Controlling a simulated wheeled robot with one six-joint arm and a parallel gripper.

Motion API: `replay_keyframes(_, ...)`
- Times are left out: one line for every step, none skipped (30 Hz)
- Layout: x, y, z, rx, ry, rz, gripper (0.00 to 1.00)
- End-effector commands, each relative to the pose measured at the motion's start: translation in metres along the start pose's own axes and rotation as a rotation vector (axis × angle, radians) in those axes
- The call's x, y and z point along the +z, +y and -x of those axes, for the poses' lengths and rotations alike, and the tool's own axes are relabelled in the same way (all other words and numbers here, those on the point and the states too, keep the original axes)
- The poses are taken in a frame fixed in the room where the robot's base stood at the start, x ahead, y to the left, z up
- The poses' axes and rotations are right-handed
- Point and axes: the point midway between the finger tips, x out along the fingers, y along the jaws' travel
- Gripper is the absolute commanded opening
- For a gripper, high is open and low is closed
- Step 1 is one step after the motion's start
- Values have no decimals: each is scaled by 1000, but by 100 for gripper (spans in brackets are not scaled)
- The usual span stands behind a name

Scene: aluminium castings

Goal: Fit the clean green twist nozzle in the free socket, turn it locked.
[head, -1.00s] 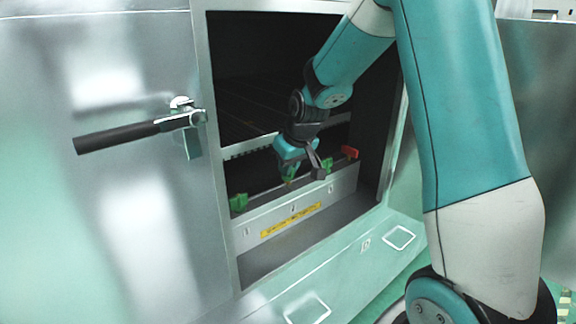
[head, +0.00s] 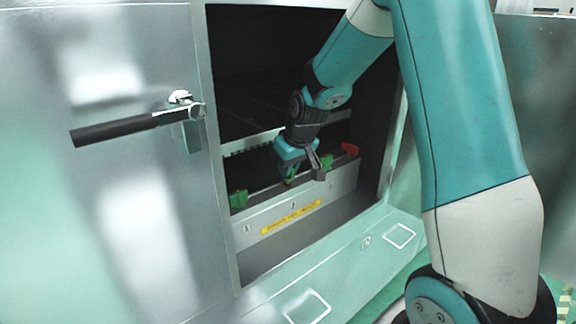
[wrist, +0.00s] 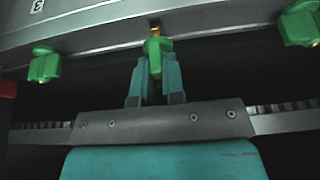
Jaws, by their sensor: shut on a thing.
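My gripper (wrist: 154,80) is shut on a green nozzle (wrist: 155,57), seen in the wrist view with a brass-coloured tip. The tip points at the grey rail (wrist: 100,35) and meets a small dark opening at its edge; I cannot tell how deep it sits. Other green nozzles sit on the rail to the left (wrist: 43,66) and right (wrist: 300,25) in the wrist view.
A red piece (head: 350,150) sits at the rail's right end in the head view. The rail is inside a dark cabinet opening framed by metal. A door handle (head: 130,126) sticks out on the left. A yellow label (head: 290,217) is below the rail.

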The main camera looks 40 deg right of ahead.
Motion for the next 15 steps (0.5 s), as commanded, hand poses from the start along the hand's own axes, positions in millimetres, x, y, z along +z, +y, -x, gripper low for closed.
replay_keyframes(1,0,-2,0,0,0,0)
replay_keyframes(1,0,-3,0,0,0,0)
replay_keyframes(2,0,-4,0,0,0,0)
replay_keyframes(2,0,-4,0,0,0,0)
replay_keyframes(2,0,-5,0,0,0,0)
replay_keyframes(3,0,-6,0,0,0,0)
replay_keyframes(3,0,-7,0,0,0,0)
replay_keyframes(3,0,-8,0,0,0,0)
replay_keyframes(4,0,-8,0,0,0,0)
replay_keyframes(4,0,-9,0,0,0,0)
replay_keyframes(4,0,-10,0,0,0,0)
replay_keyframes(4,0,-11,0,0,0,0)
replay_keyframes(5,0,-12,0,0,0,0)
replay_keyframes(5,0,-12,0,0,0,0)
replay_keyframes(6,0,-13,0,0,0,0)
